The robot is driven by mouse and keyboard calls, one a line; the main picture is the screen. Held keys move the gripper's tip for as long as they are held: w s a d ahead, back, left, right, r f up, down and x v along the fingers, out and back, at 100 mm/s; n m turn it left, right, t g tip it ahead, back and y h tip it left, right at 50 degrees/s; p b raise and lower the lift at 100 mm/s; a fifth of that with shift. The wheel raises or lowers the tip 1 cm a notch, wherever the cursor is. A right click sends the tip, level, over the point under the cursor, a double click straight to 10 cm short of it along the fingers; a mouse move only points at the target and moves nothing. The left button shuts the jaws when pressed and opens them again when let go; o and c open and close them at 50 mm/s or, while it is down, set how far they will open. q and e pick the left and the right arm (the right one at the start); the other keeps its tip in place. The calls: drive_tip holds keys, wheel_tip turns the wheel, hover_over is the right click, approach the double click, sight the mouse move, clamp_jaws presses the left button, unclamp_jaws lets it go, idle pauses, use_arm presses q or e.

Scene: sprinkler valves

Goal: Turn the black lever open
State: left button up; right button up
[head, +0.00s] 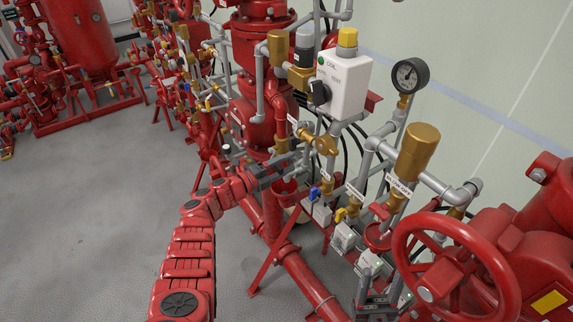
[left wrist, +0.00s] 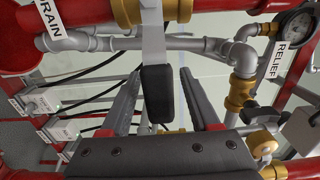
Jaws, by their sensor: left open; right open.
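In the left wrist view a black lever grip (left wrist: 157,92) hangs on a flat metal shank from a brass valve body (left wrist: 158,12). My left gripper (left wrist: 160,74) is open, with one finger on each side of the grip in the picture. Clear gaps show on both sides, and the grip is not clamped. In the head view my left gripper (head: 291,160) reaches in among the pipes at the middle, and I cannot make out the lever there. My right gripper (head: 376,292) is open and empty at the lower right, near the red handwheel.
A white control box (head: 342,82) with a yellow top and black knob stands above my left gripper. A pressure gauge (head: 410,75), brass valves and grey pipes crowd the right. A large red handwheel (head: 455,265) is at lower right. Open grey floor (head: 90,220) lies left.

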use_arm(q)
clamp_jaws()
idle(0.3)
idle(1.1)
